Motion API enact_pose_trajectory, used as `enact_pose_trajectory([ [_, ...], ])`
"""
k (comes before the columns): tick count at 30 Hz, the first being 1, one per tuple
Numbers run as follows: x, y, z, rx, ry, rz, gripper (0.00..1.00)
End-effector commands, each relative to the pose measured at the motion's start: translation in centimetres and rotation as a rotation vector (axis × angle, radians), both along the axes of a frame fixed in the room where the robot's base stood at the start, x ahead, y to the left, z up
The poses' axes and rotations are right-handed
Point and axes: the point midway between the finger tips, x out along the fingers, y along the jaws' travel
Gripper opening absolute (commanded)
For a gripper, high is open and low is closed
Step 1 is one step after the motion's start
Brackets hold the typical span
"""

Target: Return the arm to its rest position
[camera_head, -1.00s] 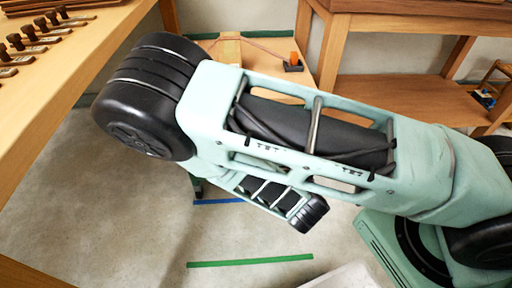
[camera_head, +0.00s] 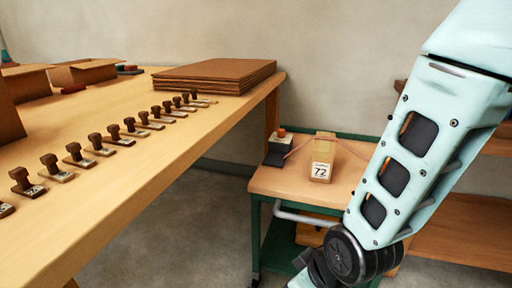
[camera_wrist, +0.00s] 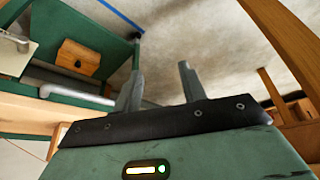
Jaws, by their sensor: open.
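My arm (camera_head: 440,130) comes down from the upper right of the head view to a black joint near the bottom edge. The end of the arm runs out of that view, so my gripper cannot be made out there. In the wrist view my gripper (camera_wrist: 161,84) shows two grey fingers standing apart, with nothing between them. Bare grey floor lies beyond the fingertips.
A green-framed cart (camera_head: 267,180) stands behind my arm, bearing a small box marked 72 (camera_head: 321,160). The long wooden bench (camera_head: 190,145) at left holds a row of stamps (camera_head: 101,145) and stacked brown sheets (camera_head: 215,76). Open floor lies between.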

Motion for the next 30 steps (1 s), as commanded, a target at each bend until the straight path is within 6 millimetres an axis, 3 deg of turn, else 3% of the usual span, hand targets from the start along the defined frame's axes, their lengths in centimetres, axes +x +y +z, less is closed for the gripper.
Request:
enact_pose_trajectory([
  [1,-0.9,0.2,1.9,0.02,0.044,0.001,0.41],
  [6,-4.9,-0.8,6.5,-0.006,0.195,0.011,0.41],
  [17,-10.5,-5.7,12.4,-0.186,0.324,-0.021,0.41],
  [30,-10.6,-5.6,22.7,-0.187,0.333,-0.02,0.41],
])
